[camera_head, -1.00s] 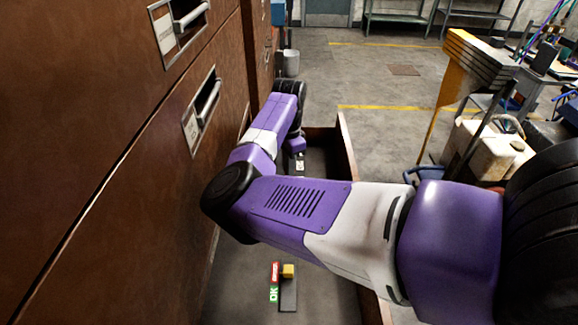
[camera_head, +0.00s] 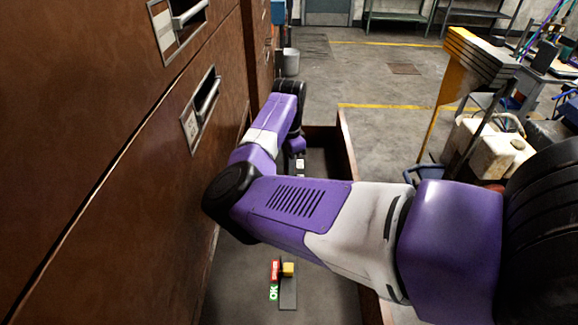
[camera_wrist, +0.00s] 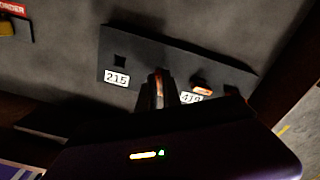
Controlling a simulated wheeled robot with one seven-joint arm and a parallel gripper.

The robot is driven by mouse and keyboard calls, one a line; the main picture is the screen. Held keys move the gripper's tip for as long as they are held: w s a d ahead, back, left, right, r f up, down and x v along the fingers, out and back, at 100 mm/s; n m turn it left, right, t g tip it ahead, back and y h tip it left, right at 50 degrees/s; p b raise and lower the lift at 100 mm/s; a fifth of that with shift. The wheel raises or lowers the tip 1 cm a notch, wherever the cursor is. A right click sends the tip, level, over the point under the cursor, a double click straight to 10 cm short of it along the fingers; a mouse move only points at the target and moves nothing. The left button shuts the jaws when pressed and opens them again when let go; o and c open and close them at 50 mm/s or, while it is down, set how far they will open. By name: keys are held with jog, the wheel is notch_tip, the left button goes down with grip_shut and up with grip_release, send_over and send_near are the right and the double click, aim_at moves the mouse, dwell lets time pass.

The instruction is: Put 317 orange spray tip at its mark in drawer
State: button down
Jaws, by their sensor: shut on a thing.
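The open drawer (camera_head: 347,150) lies below my arm. In the wrist view a dark strip (camera_wrist: 140,65) in it carries a label 215 (camera_wrist: 117,78) beside a square dark hole, and another label that seems to read 417 (camera_wrist: 191,97). An orange piece (camera_wrist: 202,88) sits on the strip by that second label. My gripper (camera_wrist: 162,85) is shut on a narrow orange piece, likely the spray tip (camera_wrist: 159,90), over the strip between the two labels. The fingers hide most of the tip and the spot below it. I cannot tell whether the tip touches the strip.
Nearer in the drawer, a yellow block (camera_head: 288,269) sits on a dark strip beside red and green OK labels. The brown cabinet front (camera_head: 130,190) rises close on the left. The drawer's side wall bounds the right. A yellow stand (camera_head: 470,65) and a jug (camera_head: 485,150) stand farther right.

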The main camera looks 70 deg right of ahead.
jog(key=shift+f+b, duration=0.55)
jog(key=shift+f, duration=0.55)
jog(key=c, duration=1.5)
grip_release()
jog(key=shift+o, duration=0.5)
jog(key=shift+o, duration=1.4)
jog(key=shift+r+p, duration=3.1)
jog(key=shift+r, duration=0.4)
jog(key=shift+a, duration=0.1)
